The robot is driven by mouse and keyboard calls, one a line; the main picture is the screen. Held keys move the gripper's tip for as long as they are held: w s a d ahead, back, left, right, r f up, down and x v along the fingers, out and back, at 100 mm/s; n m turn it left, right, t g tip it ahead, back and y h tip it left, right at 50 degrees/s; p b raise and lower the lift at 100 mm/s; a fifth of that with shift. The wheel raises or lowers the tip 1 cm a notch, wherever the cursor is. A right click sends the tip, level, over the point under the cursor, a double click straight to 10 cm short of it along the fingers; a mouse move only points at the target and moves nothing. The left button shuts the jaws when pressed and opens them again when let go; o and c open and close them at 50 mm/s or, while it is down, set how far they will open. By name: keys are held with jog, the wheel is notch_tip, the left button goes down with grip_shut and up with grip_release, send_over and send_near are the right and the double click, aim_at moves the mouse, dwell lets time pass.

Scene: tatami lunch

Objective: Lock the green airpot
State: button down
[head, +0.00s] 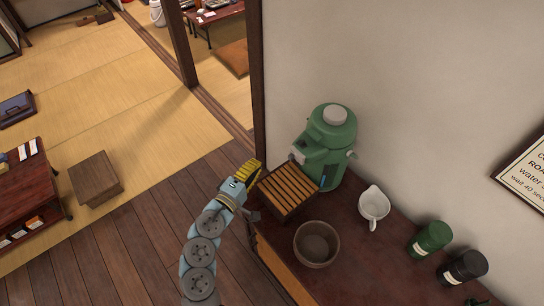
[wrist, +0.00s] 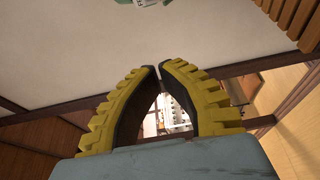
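The green airpot (head: 326,152) stands upright on the dark counter against the wall, with a pale round knob (head: 335,115) on its lid. Its spout side faces left, and its lower front is partly hidden by a slatted wooden box. My gripper (head: 250,170) is in the air left of the airpot, near the counter's left end and apart from the pot. In the wrist view, the yellow finger pads (wrist: 160,66) come together at the tips with nothing between them. A small green and white part shows at that view's top edge, possibly the airpot (wrist: 138,2).
The slatted wooden box (head: 288,191) stands in front of the airpot. A brown bowl (head: 317,244), a white pitcher (head: 373,206), a green canister (head: 429,238) and a black canister (head: 463,268) are on the counter (head: 362,265). A dark wooden post (head: 257,70) rises behind my gripper.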

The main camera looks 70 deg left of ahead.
aim_at(291, 157)
jog(key=w+a, duration=0.2)
jog(key=w, duration=0.7)
jog(key=shift+a+p, duration=0.2)
jog(key=shift+p, duration=0.15)
jog(key=shift+s, duration=0.1)
dwell(0.5)
